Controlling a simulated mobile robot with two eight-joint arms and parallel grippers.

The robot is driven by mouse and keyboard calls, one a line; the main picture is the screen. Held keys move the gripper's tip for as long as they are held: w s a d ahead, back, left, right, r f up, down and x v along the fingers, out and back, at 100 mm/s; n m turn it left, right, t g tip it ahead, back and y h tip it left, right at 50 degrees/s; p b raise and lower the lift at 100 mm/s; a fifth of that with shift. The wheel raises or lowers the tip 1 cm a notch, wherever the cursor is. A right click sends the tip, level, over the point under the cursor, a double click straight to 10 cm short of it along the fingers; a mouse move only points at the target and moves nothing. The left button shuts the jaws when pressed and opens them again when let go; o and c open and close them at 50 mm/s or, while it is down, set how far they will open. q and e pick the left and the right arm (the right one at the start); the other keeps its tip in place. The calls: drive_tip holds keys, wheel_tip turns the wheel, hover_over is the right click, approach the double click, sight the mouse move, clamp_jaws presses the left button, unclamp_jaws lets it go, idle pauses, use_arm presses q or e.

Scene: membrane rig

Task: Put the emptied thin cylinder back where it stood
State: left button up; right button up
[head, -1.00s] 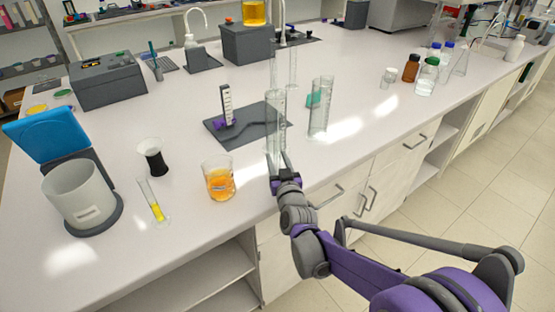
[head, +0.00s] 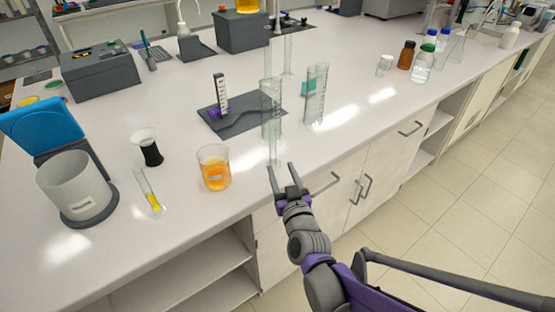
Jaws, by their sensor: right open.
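Several clear graduated cylinders stand upright around a dark grey mat near the front middle of the bench. A clear cylinder (head: 271,108) stands at the mat's right edge. A thin clear shape (head: 273,152) shows just below it, close to the bench's front edge; I cannot tell where one ends and the other begins. A wider cylinder (head: 316,95) stands to the right, and a slimmer one (head: 288,55) behind. My right gripper (head: 281,169) is open, with its fingertips just in front of the thin shape and nothing seen between them. My left gripper is out of view.
A beaker of orange liquid (head: 214,168) stands to the left, with a tube of yellow liquid (head: 149,191) beyond it. The grey mat (head: 247,122) holds a small rack. Bottles (head: 422,63) stand at the right. The front edge is near my gripper.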

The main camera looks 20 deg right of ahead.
drive_tip(key=s+f+g, duration=0.4)
drive_tip(key=s, duration=0.5)
drive_tip(key=s+f+g, duration=0.4)
drive_tip(key=s+f, duration=0.1)
drive_tip(key=s, duration=0.4)
drive_tip(key=s+f+g+y, duration=0.1)
drive_tip(key=s+f+g, duration=0.3)
drive_tip(key=s, duration=0.5)
drive_tip(key=shift+d+f+n+g, duration=0.25)
drive_tip(key=shift+d+n+g, duration=0.05)
drive_tip(key=shift+d+g, duration=0.2)
